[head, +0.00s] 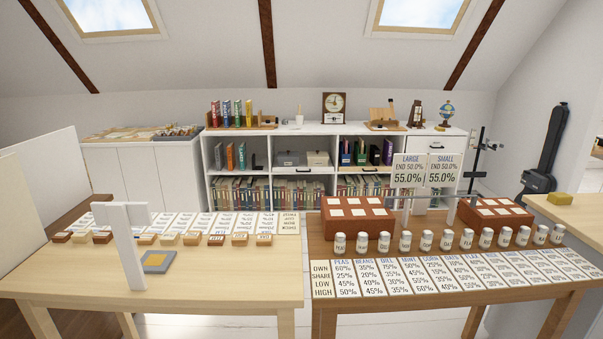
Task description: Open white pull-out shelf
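A white bookcase (330,135) stands against the back wall, beyond the two tables. I cannot tell which of these is the pull-out shelf. Neither of my grippers shows in the head view.
A light wooden table (70,272) with cards and a white T-shaped post (128,245) stands front left. A brown table (400,303) with jars, cards and red-brown boxes (358,215) stands front right. A narrow gap separates them. A white cabinet (140,170) stands back left.

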